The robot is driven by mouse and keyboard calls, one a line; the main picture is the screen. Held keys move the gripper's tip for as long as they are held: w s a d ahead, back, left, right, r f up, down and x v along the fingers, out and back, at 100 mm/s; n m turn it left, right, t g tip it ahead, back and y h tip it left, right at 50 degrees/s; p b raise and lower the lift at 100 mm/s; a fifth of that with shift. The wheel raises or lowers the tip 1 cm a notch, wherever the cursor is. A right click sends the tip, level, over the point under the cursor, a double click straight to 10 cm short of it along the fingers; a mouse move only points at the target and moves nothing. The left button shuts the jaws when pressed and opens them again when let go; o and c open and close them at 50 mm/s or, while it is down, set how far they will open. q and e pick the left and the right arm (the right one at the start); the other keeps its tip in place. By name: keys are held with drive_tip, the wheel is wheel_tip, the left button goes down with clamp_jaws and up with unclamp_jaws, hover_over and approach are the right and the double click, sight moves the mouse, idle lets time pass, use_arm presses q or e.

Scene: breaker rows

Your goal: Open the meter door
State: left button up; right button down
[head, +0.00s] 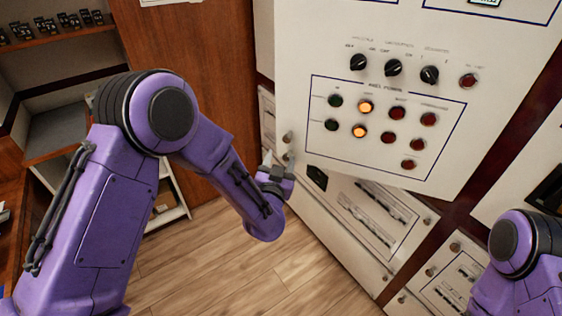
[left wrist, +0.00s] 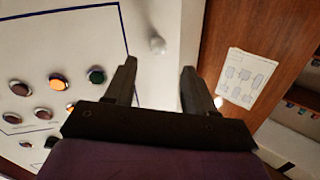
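A white panel (head: 320,50) with black knobs and round lamps, several dark and some lit orange, fills the upper right of the head view. No readable label shows that it is the meter door. Small round fasteners (head: 287,137) sit at its left edge. My left gripper (head: 276,168) is beside that edge, near the panel's lower left corner. In the left wrist view its two fingers (left wrist: 158,92) are apart with nothing held between them. A pale round knob (left wrist: 157,45) shows beyond them on the white surface. Contact cannot be told. My right gripper is out of view.
A lower white panel (head: 350,205) with printed strips sits below the lamp panel. A brown wooden panel (head: 215,60) and shelves (head: 60,45) stand at left. Wooden floor (head: 215,270) is clear in the lower middle. A paper sheet (left wrist: 245,78) hangs on wood.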

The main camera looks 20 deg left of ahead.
use_arm(q)
drive_tip(key=shift+s, duration=0.1)
drive_tip(key=s+d+b, duration=0.1)
drive_tip(key=s+b, duration=0.2)
drive_tip(key=s, duration=0.7)
drive_tip(key=shift+s+d, duration=0.15)
